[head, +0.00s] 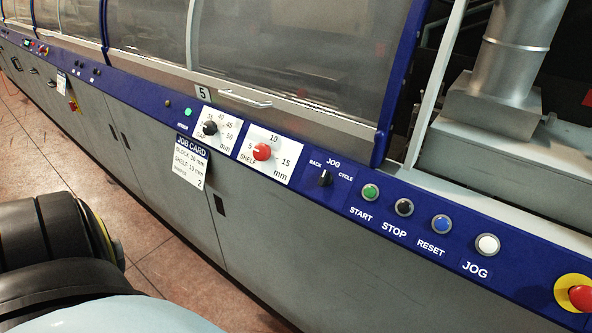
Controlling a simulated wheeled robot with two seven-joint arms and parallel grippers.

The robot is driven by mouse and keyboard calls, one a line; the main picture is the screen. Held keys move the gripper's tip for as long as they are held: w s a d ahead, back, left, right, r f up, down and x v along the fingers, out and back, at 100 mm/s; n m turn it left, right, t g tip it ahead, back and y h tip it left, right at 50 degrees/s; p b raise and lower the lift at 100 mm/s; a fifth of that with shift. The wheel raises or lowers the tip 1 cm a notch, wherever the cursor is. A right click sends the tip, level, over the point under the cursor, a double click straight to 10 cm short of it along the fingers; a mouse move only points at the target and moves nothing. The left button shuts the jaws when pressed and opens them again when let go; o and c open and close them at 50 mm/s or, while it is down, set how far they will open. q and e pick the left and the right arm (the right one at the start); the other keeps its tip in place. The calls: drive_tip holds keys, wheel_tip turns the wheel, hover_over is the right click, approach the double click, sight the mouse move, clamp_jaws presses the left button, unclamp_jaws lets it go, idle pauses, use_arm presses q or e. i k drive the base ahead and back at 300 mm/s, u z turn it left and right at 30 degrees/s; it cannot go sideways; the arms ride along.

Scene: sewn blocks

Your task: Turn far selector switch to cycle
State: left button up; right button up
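A black selector switch (325,178) sits on the blue control rail, with the labels BACK, JOG and CYCLE around it. Its knob looks turned roughly upward to JOG, but the pointer is small. Farther along the same rail, at the upper left, are small dark knobs (95,72) and a cluster of tiny controls (38,47). Their labels are too small to read, so I cannot tell which of them is a selector or how it is set. Neither of my grippers is in view.
Green START (370,192), black STOP (404,207), blue RESET (441,224) and white JOG (487,245) buttons line the rail, with a red emergency button (581,297) at right. Black GAP (210,128) and red SHELF (262,152) dials sit left. Open floor (150,240) lies before the machine.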

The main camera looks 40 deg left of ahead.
sight(326, 179)
drive_tip(key=u, duration=1.25)
drive_tip(key=k, duration=0.1)
